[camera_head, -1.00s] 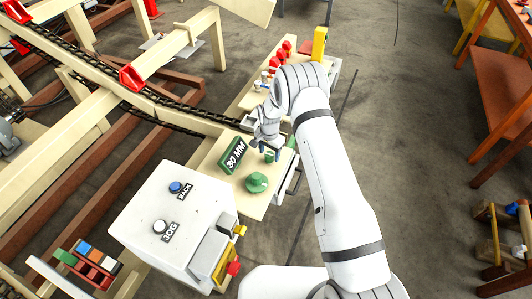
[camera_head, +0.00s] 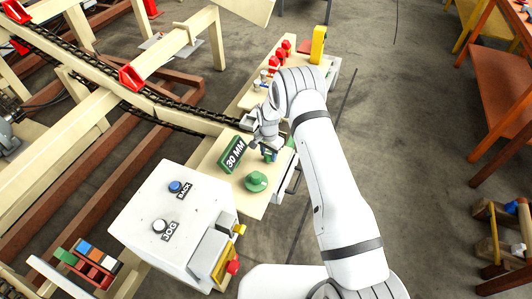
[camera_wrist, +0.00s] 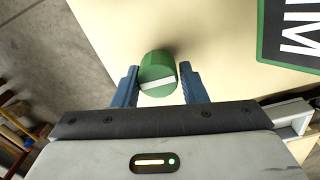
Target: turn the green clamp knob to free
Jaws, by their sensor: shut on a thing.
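The green clamp knob (camera_wrist: 158,74) shows in the wrist view as a round green knob with a white bar across its face. My gripper (camera_wrist: 158,76) is shut on it, with one blue finger on each side. The white bar lies nearly crosswise between the fingers, slightly tilted. In the head view my gripper (camera_head: 268,150) is low over the pale board (camera_head: 208,164), and the small green knob (camera_head: 270,157) is partly hidden by the fingers.
A green sign reading 30 MM (camera_head: 234,154) stands close beside my gripper. A larger green domed knob (camera_head: 256,182) is nearer the white control box (camera_head: 172,215). Red-topped parts (camera_head: 281,55) and a yellow block (camera_head: 318,44) stand beyond my wrist.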

